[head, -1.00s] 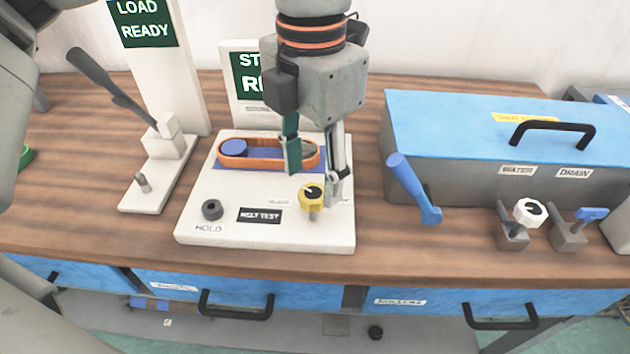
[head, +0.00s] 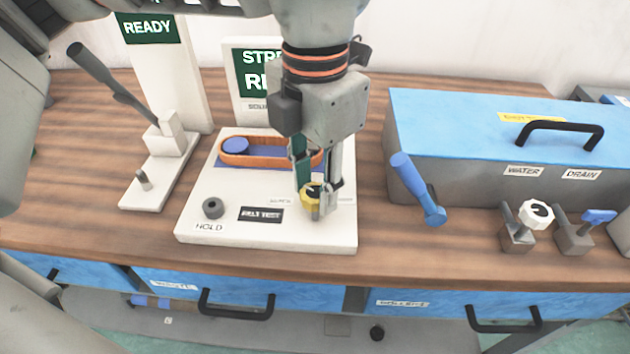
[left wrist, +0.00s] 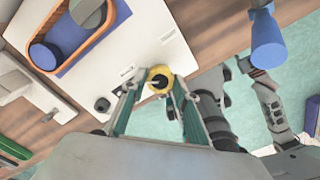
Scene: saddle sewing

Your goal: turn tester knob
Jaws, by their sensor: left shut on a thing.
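In the left wrist view the yellow knob (left wrist: 160,77) shows between the fingertips. An orange belt (head: 265,163) around a blue pulley (head: 235,146) lies behind the knob. My right gripper is not identifiable in these views.
A black HOLD button (head: 213,208) is at the slab's front left. A lever press (head: 160,150) stands to the left. To the right are a blue-lidded box (head: 460,120), a blue lever (head: 418,188) and a white valve knob (head: 535,213). A sign (head: 254,90) stands behind.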

